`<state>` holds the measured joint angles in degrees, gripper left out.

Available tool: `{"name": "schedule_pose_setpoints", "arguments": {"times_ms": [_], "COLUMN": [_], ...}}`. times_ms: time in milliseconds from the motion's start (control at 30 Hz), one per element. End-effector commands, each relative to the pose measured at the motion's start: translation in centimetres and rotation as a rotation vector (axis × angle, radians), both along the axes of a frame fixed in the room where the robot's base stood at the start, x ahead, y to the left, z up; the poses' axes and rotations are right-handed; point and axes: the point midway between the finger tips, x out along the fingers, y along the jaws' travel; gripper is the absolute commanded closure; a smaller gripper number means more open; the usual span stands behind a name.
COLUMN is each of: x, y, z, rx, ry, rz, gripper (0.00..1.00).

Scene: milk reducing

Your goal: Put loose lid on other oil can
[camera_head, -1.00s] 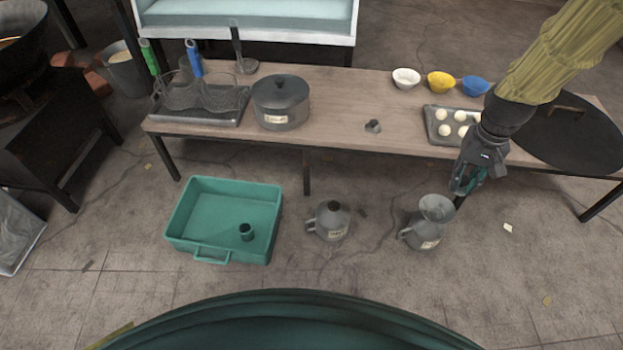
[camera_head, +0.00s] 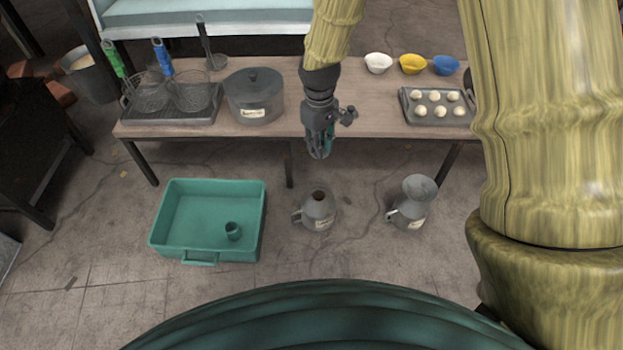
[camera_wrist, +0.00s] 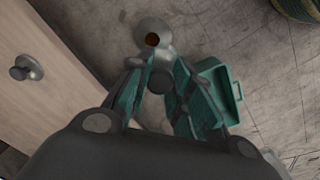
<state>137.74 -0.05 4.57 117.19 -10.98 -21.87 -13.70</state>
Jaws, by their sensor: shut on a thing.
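One oil can (camera_head: 318,212), grey with a handle and a brown round opening on top, stands on the floor. In the wrist view its brown opening (camera_wrist: 152,39) shows just beyond my fingertips. The other oil can (camera_head: 409,215) stands to its right with a grey funnel (camera_head: 419,187) on top. My gripper (camera_head: 320,150) is above the floor behind the left can, at the table's front edge. Its teal fingers (camera_wrist: 160,70) are closed around a small dark grey rounded piece (camera_wrist: 161,82), lid-like and partly hidden. A small grey knobbed piece (camera_wrist: 27,67) sits on the table.
The wooden table (camera_head: 385,122) runs behind the cans, with a pot (camera_head: 254,97), a tray of dough balls (camera_head: 437,106) and several bowls. A green crate (camera_head: 170,215) holding a small cup stands left of the cans. Floor between the cans is clear.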

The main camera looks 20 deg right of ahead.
Motion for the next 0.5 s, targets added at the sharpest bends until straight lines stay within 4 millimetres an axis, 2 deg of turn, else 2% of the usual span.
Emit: {"name": "schedule_pose_setpoints", "arguments": {"times_ms": [33,500], "x": [0.2,2.2], "y": [-0.1,-0.8], "z": [-1.9,-14.7], "rx": [0.002,0.02], "ry": [0.008,0.017], "rz": [0.11,1.158], "gripper": [0.99,0.99]}}
